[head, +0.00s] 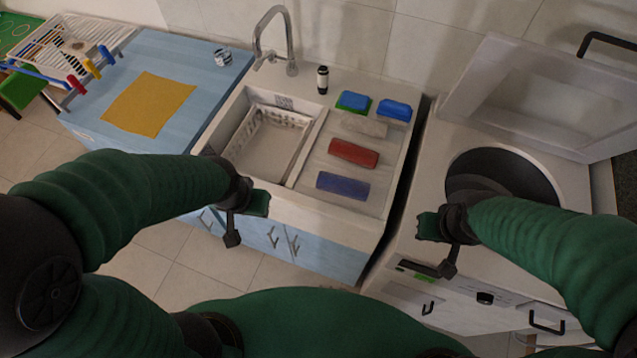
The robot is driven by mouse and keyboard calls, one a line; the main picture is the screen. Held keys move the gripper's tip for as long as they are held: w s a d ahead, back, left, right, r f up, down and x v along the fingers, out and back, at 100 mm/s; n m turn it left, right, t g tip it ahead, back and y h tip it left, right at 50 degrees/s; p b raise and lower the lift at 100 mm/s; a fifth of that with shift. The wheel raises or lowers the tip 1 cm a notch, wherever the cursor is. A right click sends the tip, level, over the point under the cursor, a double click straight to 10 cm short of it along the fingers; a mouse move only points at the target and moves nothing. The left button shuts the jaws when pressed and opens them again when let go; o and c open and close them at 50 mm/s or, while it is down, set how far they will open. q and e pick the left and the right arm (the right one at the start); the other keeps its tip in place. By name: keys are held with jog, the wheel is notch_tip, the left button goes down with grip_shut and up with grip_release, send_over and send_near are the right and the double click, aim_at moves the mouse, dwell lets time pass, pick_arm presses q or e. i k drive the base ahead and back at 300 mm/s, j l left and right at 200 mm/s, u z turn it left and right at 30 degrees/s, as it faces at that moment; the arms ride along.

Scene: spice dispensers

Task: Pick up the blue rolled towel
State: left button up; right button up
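The blue rolled towel (343,186) lies on the right-hand drainboard of the sink unit, nearest its front edge. A red rolled towel (354,153) and a beige rolled towel (364,126) lie behind it in a row. My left gripper (248,217) is in front of the sink's front edge, left of the blue towel and apart from it. Neither holds anything visible.
A sink basin (303,152) with a white basket (270,138) is left of the towels. Two sponges, blue-green (353,101) and blue (394,110), lie behind them. A tap (274,45) and dark bottle (322,80) stand at the back. The open top-loading washer (580,178) is at right.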

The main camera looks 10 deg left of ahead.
aim_at(353, 189)
jog(key=i+j, duration=0.1)
jog(key=j, duration=0.75)
jog(key=i+j, duration=0.15)
jog(key=j, duration=0.3)
